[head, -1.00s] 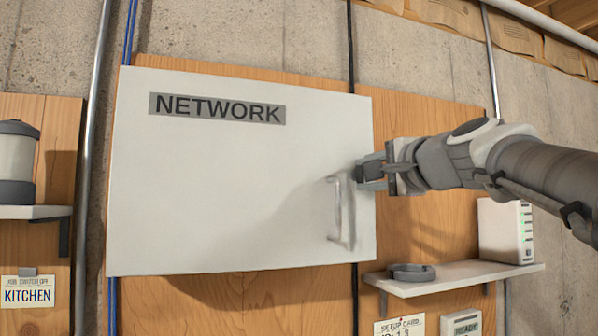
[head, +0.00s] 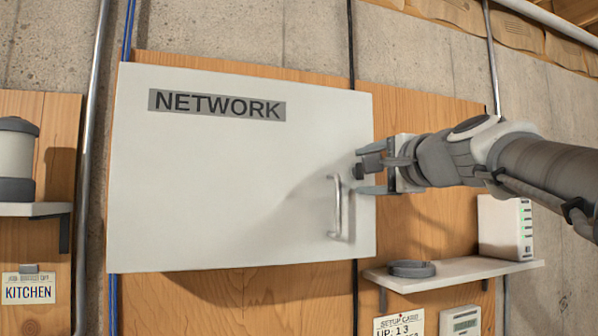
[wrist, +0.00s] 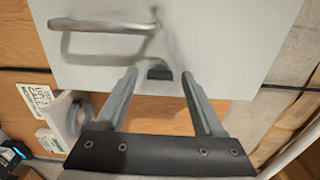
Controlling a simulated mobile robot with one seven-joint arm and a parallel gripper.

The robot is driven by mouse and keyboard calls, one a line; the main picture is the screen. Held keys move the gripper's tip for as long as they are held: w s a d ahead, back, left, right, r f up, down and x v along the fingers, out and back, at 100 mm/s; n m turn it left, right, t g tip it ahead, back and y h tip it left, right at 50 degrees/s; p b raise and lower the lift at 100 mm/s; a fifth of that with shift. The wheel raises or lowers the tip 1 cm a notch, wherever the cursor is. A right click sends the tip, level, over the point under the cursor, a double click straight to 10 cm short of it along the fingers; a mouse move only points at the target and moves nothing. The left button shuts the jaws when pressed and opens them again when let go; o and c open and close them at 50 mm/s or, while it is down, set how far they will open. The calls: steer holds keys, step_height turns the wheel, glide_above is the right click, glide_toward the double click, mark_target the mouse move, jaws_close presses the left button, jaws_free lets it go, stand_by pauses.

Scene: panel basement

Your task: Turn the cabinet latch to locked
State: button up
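The white cabinet (head: 240,190) labelled NETWORK has its door shut, with a metal bar handle (head: 337,208) near the right edge. The latch is a small dark knob (head: 359,171) at the door's right edge, above the handle; it also shows in the wrist view (wrist: 159,73). My gripper (head: 368,173) is open at that edge, one finger above the latch and one below. In the wrist view, the fingertips (wrist: 159,80) stand either side of the latch with gaps. Whether they touch the door, and the latch's exact angle, I cannot tell.
Right of the cabinet, a shelf (head: 455,275) holds a white router (head: 505,228) and a dark coil (head: 411,269). Below hang a setup card (head: 399,327) and a small display device (head: 461,322). A shelf with a canister (head: 17,160) is at left.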

steer(key=b+v, duration=0.2)
steer(key=v, duration=1.5)
steer(key=shift+s+b, duration=0.2)
steer(key=shift+b, duration=0.15)
steer(key=a+f+n+g+h, duration=0.1)
steer(key=a+f+n+g, duration=0.2)
steer(key=f, duration=0.8)
steer(key=a+f+n+g, duration=0.2)
steer(key=f+n+g, duration=0.1)
steer(key=f, duration=0.8)
steer(key=s+f+n+g+h, duration=0.2)
steer(key=s+f+n, duration=0.2)
steer(key=f, duration=0.7)
steer(key=s+f+n+g+h, duration=0.2)
steer(key=s+f+n+g, duration=0.1)
steer(key=f, duration=0.9)
steer(key=s+n, duration=0.1)
steer(key=s, duration=0.1)
steer(key=shift+s+f+n+g+h, duration=0.25)
steer(key=shift+f+n+g+h, duration=0.05)
